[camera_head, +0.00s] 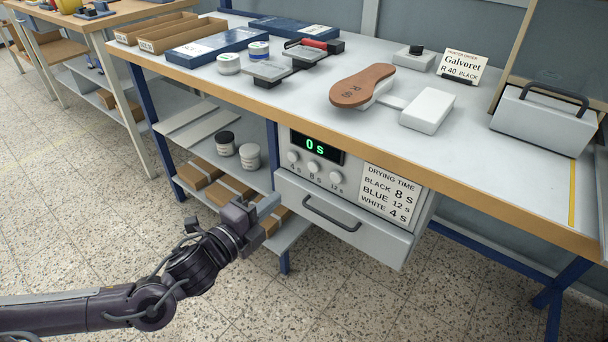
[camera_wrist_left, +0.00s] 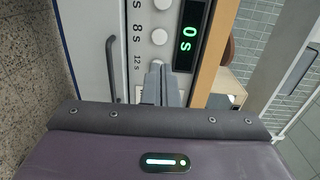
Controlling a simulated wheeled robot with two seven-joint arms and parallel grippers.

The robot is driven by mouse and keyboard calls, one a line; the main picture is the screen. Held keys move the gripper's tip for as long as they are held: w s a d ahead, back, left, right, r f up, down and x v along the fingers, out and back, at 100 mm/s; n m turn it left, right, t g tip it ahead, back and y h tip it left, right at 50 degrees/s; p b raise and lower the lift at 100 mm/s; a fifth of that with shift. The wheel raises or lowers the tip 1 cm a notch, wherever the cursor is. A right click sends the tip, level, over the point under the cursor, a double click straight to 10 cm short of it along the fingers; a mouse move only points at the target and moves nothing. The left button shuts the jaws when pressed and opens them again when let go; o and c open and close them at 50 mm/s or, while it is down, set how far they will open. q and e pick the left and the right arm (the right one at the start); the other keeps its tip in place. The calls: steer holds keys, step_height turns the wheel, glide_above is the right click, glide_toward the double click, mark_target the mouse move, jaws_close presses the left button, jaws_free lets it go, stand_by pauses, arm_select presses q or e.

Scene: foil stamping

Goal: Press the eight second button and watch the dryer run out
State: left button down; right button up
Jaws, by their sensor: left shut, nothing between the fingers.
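The dryer (camera_head: 345,225) hangs under the tabletop, with a grey front and a dark handle. Its green display (camera_head: 316,146) reads 0 s, and the display also shows in the left wrist view (camera_wrist_left: 187,38). Below it are three round white buttons; the middle one, the 8 s button (camera_head: 314,167), shows clear in the left wrist view (camera_wrist_left: 160,37). My left gripper (camera_head: 270,203) is shut and empty, left of and below the buttons in the head view. In the left wrist view its fingertips (camera_wrist_left: 160,68) overlap the 12 s button. I cannot tell any contact. My right gripper is out of view.
A drying-time card (camera_head: 389,196) lists black 8 s, blue 12 s, white 4 s. An order card (camera_head: 462,66) on the table (camera_head: 500,150) reads black. A brown sole (camera_head: 362,84) rests on a stand. Jars (camera_head: 250,156) and boxes fill the shelf at left.

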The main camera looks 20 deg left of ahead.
mark_target(312, 167)
arm_select(q)
steer(key=b+x, duration=0.1)
steer(key=x, duration=0.9)
steer(key=shift+w, duration=0.25)
steer(key=shift+w+d, duration=0.2)
steer(key=shift+w, duration=0.3)
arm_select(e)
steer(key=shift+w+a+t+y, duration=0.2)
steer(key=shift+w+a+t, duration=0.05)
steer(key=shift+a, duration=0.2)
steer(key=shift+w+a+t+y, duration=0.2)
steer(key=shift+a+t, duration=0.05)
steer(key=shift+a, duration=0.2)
arm_select(q)
steer(key=shift+w, duration=0.1)
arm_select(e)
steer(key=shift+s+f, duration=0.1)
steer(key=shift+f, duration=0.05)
